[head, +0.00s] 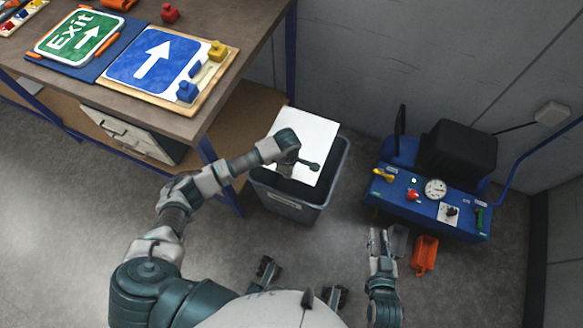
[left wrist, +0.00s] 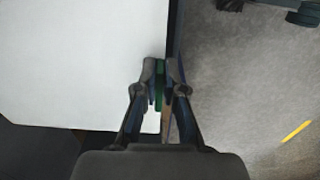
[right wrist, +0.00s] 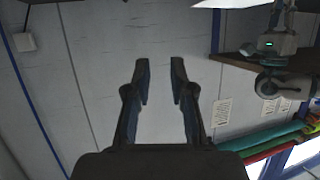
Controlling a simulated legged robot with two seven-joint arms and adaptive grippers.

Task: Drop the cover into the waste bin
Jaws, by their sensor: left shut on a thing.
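The cover is a white square sheet (head: 312,136), held over the grey waste bin (head: 333,183) beside the workbench. My left gripper (head: 306,164) is shut on the cover near its edge, above the bin's opening. In the left wrist view the cover (left wrist: 75,60) fills the upper left, and the fingertips (left wrist: 163,78) close on its right edge, where a green strip shows. Much of the bin's opening is hidden by the cover and gripper. In the right wrist view my right gripper (right wrist: 160,72) is empty, with its fingers apart.
The workbench (head: 60,65) at the upper left carries a green Exit sign (head: 78,37) and a blue arrow sign (head: 155,60). A blue machine with a gauge (head: 435,189) stands right of the bin. An orange tray (head: 424,255) is in front of it. Floor at left is clear.

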